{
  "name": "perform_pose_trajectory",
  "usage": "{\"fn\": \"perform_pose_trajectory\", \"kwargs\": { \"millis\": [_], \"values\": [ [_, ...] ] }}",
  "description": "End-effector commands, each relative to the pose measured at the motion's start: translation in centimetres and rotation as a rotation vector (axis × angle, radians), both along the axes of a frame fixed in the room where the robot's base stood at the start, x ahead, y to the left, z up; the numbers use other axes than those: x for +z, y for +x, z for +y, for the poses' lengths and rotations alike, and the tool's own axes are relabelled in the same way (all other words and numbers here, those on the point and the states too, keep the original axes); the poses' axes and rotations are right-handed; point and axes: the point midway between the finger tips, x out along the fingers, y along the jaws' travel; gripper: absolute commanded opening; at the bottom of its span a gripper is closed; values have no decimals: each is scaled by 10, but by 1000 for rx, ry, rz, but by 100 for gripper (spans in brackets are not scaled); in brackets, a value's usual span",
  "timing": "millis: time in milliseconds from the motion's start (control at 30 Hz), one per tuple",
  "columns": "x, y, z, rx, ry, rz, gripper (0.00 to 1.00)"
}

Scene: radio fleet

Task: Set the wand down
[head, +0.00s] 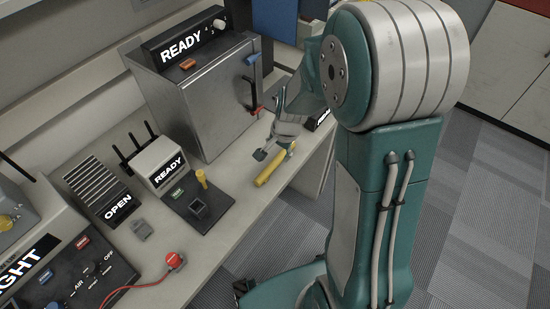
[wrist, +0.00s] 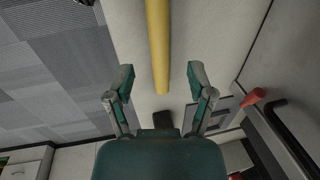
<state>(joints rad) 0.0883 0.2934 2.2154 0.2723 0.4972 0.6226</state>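The yellow wand (head: 270,169) lies on the pale counter near its front edge, as far as I can tell. In the wrist view the wand (wrist: 158,45) runs from the top edge down to between my fingertips. My gripper (head: 275,151) is over the wand's far end. In the wrist view my gripper (wrist: 161,78) is open, with a clear gap on each side of the wand. Neither finger touches it there. The exact height of the gripper above the counter is hard to tell.
A steel cabinet (head: 205,100) with a READY sign and a red handle (head: 257,111) stands behind. A READY unit with a dark base (head: 180,213) holding a yellow peg (head: 201,178) is to the left. A red-capped cable (head: 174,260) lies in front. The counter edge drops to carpet.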

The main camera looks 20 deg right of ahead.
Motion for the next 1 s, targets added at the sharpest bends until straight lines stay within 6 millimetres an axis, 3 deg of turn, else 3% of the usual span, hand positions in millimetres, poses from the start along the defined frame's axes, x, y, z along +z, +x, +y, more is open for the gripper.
{"fn": "perform_pose_trajectory", "kwargs": {
  "millis": [200,433,533,800,1000],
  "values": [
    [39,-5,-5,-2,-1,-5,69],
    [57,-10,-6,13,-5,-8,69],
    [76,-18,-3,73,-22,-41,69],
    [148,-71,8,376,-133,-174,69],
    [186,-118,12,595,-239,-263,69]
  ]
}}
